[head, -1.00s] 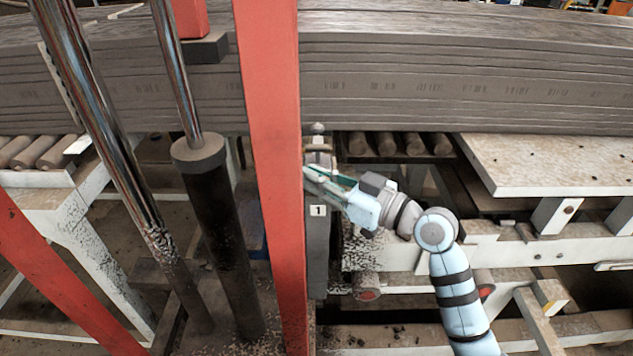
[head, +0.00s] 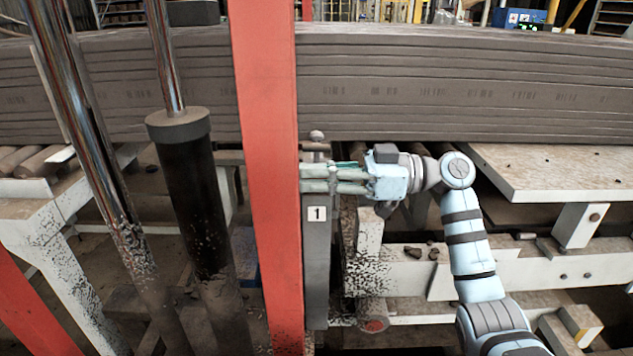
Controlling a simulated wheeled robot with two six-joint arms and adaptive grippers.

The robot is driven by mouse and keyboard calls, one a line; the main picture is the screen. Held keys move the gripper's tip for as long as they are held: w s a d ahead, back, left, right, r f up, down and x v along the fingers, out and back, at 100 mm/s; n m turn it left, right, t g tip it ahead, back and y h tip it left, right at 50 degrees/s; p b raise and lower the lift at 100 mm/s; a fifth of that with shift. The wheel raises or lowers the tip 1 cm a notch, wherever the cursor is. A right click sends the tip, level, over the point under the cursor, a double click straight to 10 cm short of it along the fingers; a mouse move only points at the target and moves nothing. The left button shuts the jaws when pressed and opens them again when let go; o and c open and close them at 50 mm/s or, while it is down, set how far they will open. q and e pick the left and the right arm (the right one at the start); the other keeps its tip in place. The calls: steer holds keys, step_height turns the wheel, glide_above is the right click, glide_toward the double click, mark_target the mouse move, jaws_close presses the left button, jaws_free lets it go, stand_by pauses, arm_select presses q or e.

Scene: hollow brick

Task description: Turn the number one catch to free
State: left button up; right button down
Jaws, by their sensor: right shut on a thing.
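The number one catch (head: 317,250) is a narrow grey upright post beside the red column. A white plate marked "1" (head: 317,214) is on its front and a small round knob (head: 317,136) is at its top. My right gripper (head: 318,179) reaches in from the right, nearly level, just above the plate. Its fingers are shut on the catch's handle at the upper post; the fingers and the red column hide most of the handle, so its exact angle cannot be told. My left gripper is not in view.
A red column (head: 268,180) stands directly left of the catch. A dark cylinder with a shiny rod (head: 190,190) stands further left. A long stack of grey boards (head: 450,90) lies behind. A pale bench plate (head: 550,170) is at the right.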

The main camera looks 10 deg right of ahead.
steer(key=shift+r, duration=0.1)
stand_by(0.3)
steer(key=c, duration=1.7)
jaws_free()
steer(key=shift+w+d, duration=0.1)
steer(key=shift+w, duration=0.05)
steer(key=shift+d, duration=0.1)
steer(key=v, duration=1.1)
steer(key=shift+d, duration=0.45)
